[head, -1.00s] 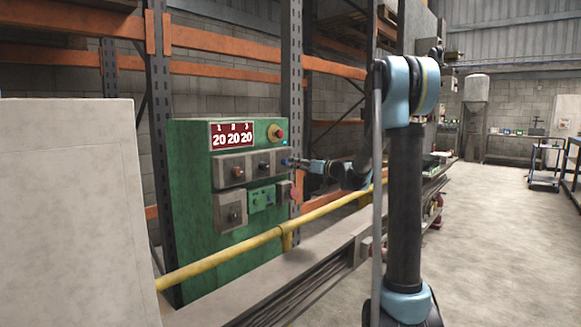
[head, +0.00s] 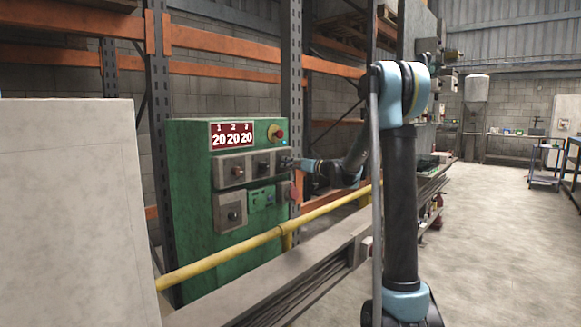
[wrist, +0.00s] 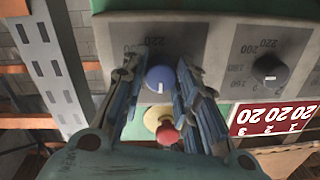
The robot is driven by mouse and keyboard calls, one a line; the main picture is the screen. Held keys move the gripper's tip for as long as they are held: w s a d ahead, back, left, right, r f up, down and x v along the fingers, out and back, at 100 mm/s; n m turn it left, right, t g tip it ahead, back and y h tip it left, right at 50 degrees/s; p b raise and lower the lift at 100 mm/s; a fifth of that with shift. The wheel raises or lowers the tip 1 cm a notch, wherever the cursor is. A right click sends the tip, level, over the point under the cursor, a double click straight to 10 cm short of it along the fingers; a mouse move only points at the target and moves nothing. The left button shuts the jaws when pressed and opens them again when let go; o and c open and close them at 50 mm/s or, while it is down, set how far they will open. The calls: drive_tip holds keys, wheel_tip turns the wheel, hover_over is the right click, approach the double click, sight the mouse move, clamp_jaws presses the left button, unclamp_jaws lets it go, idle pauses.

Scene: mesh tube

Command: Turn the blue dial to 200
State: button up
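The blue dial (wrist: 160,78) sits on a grey plate (wrist: 205,40) in the wrist view, which shows the panel upside down. The number 220 and parts of other scale numbers show around it; its pointer setting cannot be read. My gripper (wrist: 158,72) is open, with one finger on each side of the dial. The fingers are close to its sides, and I cannot tell if they touch. In the head view my gripper (head: 287,163) is at the right end of the upper dial row on the green cabinet (head: 190,220), hiding the blue dial.
A black dial (wrist: 270,72) is beside the blue one. A red display (head: 232,135) reads 20 20 20. A red emergency button on a yellow base (head: 275,133) is above the dials. A yellow rail (head: 235,248) runs in front of the cabinet. Green and red controls are below.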

drive_tip(key=shift+m, duration=0.3)
drive_tip(key=m, duration=1.3)
drive_tip(key=m+t, duration=0.1)
drive_tip(key=m, duration=1.1)
drive_tip(key=shift+s+f+m+h, duration=0.1)
drive_tip(key=shift+f+m+h, duration=0.05)
drive_tip(key=shift+m+h, duration=0.25)
drive_tip(key=shift+m, duration=0.3)
drive_tip(key=o, duration=1.1)
